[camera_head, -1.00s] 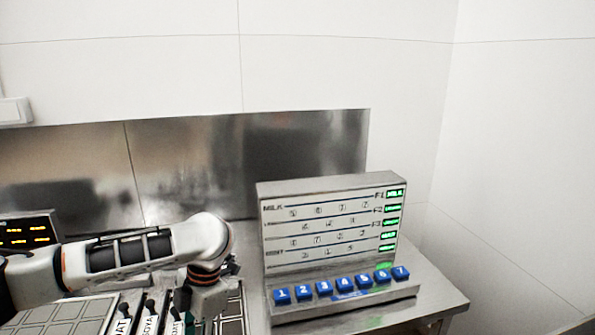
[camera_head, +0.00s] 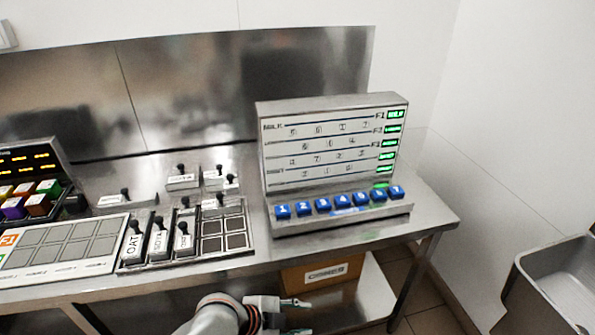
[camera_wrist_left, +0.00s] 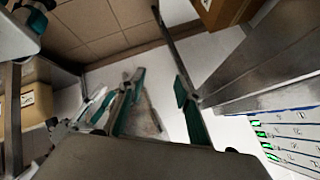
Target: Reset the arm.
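My left gripper (camera_head: 298,318) is low in the head view, in front of the table's front edge and below the tabletop. Its teal fingertips are apart and hold nothing. In the left wrist view, the two teal-edged fingers (camera_wrist_left: 160,100) are spread with an empty gap. Much of my left arm is cut off by the lower picture edge. My right gripper cannot be made out in the head view. A small teal and white part at the top left of the left wrist view is too cropped to name.
The metal table (camera_head: 335,240) carries a board (camera_head: 330,145) with blue numbered buttons. A rack (camera_head: 228,243) holds labelled black-knobbed blocks, OAT and SOYA among them. A pale grid tray (camera_head: 75,245) lies at left. A cardboard box (camera_head: 320,273) sits beneath the table. A sink (camera_head: 555,285) stands at right.

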